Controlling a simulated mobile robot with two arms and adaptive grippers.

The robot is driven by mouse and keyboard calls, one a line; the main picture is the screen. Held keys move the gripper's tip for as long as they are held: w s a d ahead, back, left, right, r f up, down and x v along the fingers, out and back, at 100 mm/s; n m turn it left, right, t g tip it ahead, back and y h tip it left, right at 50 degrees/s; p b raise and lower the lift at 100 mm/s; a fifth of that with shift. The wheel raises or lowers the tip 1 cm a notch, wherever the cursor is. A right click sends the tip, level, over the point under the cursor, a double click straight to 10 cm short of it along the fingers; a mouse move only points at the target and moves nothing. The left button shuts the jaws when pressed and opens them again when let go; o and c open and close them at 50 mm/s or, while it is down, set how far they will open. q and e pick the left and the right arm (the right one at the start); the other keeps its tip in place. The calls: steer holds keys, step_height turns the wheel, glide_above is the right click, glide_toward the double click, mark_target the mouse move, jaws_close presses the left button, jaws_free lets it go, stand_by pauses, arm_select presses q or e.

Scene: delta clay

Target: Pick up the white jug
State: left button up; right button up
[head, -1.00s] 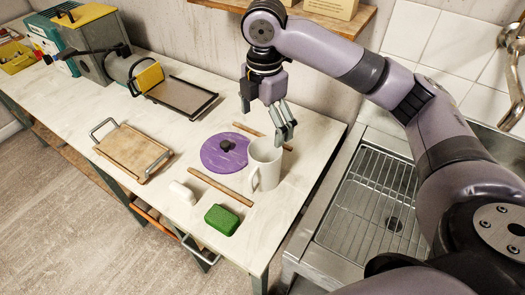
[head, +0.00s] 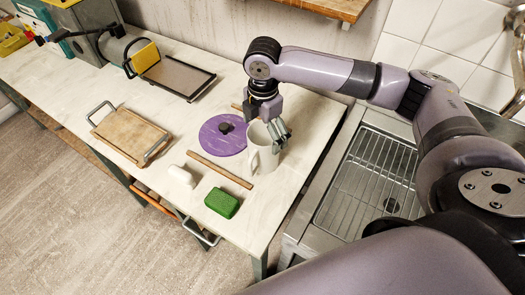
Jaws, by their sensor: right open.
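The white jug (head: 258,163) stands upright on the light worktop near its right end, with its handle (head: 252,166) on the left side. My right gripper (head: 273,133) is open and low over the jug. Its silver fingers overlap the jug's rim and upper right side in the picture. I cannot tell whether they touch it or whether a finger is inside the mouth. The gripper hides part of the rim. My left gripper is not in view.
Beside the jug lie a purple disc with a dark knob (head: 220,140), a wooden stick (head: 220,170), a green sponge (head: 222,203) and a white block (head: 181,176). A wooden tray (head: 130,136) lies further left. A metal rack (head: 368,180) is in the sink at right.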

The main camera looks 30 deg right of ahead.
mark_target(262, 143)
step_height(262, 143, down, 5)
steer(key=shift+a+r+p, duration=0.15)
steer(key=shift+p, duration=0.35)
steer(key=shift+f, duration=0.2)
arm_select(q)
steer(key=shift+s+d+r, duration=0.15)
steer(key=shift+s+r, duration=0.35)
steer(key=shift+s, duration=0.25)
arm_select(e)
steer(key=shift+c, duration=0.2)
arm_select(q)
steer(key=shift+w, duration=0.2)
arm_select(e)
steer(key=c, duration=1.2)
